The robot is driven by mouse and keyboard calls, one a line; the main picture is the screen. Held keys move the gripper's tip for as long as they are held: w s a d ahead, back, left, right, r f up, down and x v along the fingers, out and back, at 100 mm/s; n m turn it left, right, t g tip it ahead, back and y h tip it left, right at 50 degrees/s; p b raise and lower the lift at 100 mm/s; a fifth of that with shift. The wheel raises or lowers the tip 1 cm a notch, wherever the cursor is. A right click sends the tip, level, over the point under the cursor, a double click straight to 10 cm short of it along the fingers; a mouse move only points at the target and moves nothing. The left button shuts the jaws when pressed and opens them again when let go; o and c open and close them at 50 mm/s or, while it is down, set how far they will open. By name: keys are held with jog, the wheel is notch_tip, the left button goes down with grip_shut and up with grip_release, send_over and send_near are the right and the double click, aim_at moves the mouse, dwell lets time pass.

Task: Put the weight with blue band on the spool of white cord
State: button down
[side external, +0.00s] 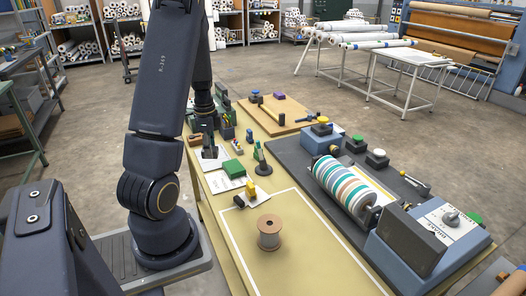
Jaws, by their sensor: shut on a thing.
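A spool (269,233) with brown flanges stands upright on the tan mat, inside the white outline, near the front of the table. Its winding looks tan-grey rather than clearly white. My gripper (208,143) is at the far left side of the table, behind and to the left of the spool and well apart from it. It is small and dark here, and its fingers blend with the things around it. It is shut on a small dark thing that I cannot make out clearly. I cannot pick out a blue band on any weight.
A green box (233,168), a green-and-black stand (261,157) and a yellow item (251,190) stand between my gripper and the spool. A striped roller (342,185) is mounted to the right. A wooden board (270,112) lies behind. The mat around the spool is clear.

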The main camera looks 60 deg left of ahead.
jog(key=w+d+r+m, duration=0.1)
jog(key=w+d+m, duration=0.4)
jog(key=d, duration=0.7)
notch_tip(320, 180, up, 2)
jog(key=m, duration=0.8)
send_over(270, 223)
notch_tip(270, 223, down, 8)
jog(key=shift+r, duration=0.2)
jog(key=shift+f, duration=0.1)
jog(key=c, duration=0.7)
grip_release()
